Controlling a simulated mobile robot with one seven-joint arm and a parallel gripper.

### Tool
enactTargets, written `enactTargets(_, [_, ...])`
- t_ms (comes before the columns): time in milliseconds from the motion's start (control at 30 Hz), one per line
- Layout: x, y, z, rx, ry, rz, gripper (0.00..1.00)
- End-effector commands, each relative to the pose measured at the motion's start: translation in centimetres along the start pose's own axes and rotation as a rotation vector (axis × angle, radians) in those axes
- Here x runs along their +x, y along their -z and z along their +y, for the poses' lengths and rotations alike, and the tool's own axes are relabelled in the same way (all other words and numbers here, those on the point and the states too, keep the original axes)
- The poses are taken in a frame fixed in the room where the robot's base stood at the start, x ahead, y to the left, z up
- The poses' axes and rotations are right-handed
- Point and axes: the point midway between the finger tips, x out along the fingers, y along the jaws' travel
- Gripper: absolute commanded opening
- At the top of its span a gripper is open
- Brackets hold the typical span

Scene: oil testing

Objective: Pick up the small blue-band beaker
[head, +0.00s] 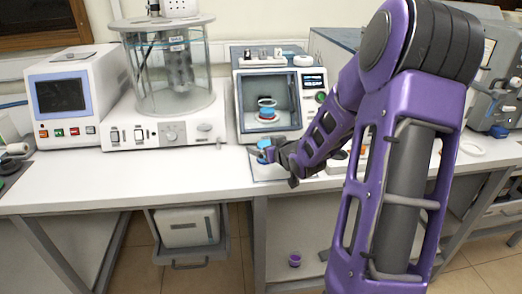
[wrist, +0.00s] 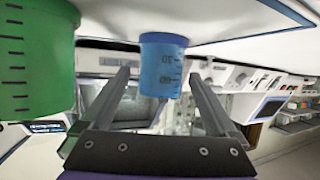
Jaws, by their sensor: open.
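A blue beaker (wrist: 162,62) with dark graduation marks hangs from the top of the tilted wrist view, between the two fingers of my gripper (wrist: 159,76). The fingers are apart, with a gap visible on each side of it. In the head view the blue beaker (head: 264,144) shows at the tip of my gripper (head: 262,153), above the front part of the bench. A larger green beaker (wrist: 35,62) stands to the left in the wrist view, outside the fingers. My arm hides part of the bench around the gripper.
The white bench (head: 130,179) is clear at front left. Behind my gripper is an open-fronted chamber (head: 240,105) with a ringed vessel (head: 267,109) inside. A glass bath (head: 170,68) and a screened instrument (head: 63,97) stand to the left.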

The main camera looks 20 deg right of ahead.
Motion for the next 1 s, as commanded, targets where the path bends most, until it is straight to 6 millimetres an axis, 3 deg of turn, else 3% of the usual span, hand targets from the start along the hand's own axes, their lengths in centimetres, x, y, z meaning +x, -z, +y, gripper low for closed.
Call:
enactTargets(133, [0.0,0.0,0.0,0.000,0.000,0.000,0.93])
enactTargets(633, [0.0,0.1,0.0,0.000,0.000,0.000,0.03])
enactTargets(867, [0.0,0.1,0.0,-0.001,0.000,0.002,0.00])
enactTargets(1000, [-0.5,1.2,0.0,-0.004,-0.001,0.004,0.00])
